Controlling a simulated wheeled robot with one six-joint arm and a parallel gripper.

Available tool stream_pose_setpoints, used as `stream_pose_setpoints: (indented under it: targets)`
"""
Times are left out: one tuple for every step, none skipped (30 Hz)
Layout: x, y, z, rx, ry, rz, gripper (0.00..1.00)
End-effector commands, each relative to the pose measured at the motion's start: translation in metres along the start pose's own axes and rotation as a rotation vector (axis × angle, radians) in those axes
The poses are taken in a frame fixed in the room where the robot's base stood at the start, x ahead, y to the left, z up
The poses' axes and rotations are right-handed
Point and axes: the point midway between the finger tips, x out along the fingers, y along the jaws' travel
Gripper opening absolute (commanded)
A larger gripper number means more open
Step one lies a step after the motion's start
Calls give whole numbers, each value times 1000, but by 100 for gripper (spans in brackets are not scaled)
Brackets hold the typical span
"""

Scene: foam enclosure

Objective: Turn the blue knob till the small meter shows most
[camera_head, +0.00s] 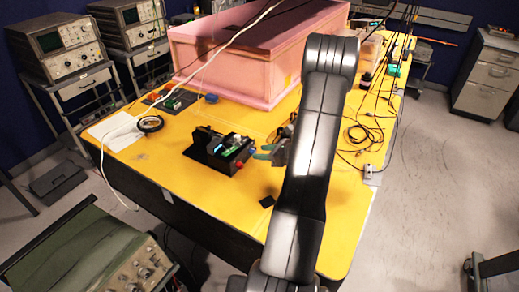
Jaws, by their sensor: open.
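A black box-shaped device (208,160) with a green and white part on top sits on the yellow table. My gripper (262,152) is open, with greenish fingertips just right of the device. It looks apart from the blue knob, though the small gap is hard to judge. I cannot pick out the small meter for certain, and no reading is legible. My arm hides part of the table to the right.
The yellow table (330,240) has free room in front of the device. A pink foam box (235,50) stands behind it. Loose black cables (362,133) lie to the right, and a black coil (150,124) lies to the left. A small black piece (267,201) lies near the front.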

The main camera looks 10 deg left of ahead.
Motion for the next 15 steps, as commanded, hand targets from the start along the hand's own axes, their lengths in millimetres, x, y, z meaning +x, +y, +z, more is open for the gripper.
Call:
stream_pose_setpoints:
  targets:
    - [6, 1, 1, 0, 1, 3, 43]
    - [9, 0, 1, -1, 1, 2, 43]
    - [12, 0, 1, -1, 1, 1, 43]
    - [14, 0, 1, 0, 1, 0, 43]
    - [16, 0, 0, 0, 1, 0, 43]
    - [18, 0, 0, 0, 0, 0, 43]
    - [19, 0, 0, 0, 0, 0, 43]
    - [20, 0, 0, -1, 0, 0, 43]
    - [20, 0, 0, -1, 0, 0, 43]
    - [20, 0, 0, -1, 0, 0, 43]
    - [20, 0, 0, -1, 0, 0, 43]
    - [20, 0, 0, -1, 0, 0, 43]
    - [20, 0, 0, -1, 0, 0, 43]
    - [20, 0, 0, -1, 0, 0, 43]
    - [20, 0, 0, -1, 0, 0, 43]
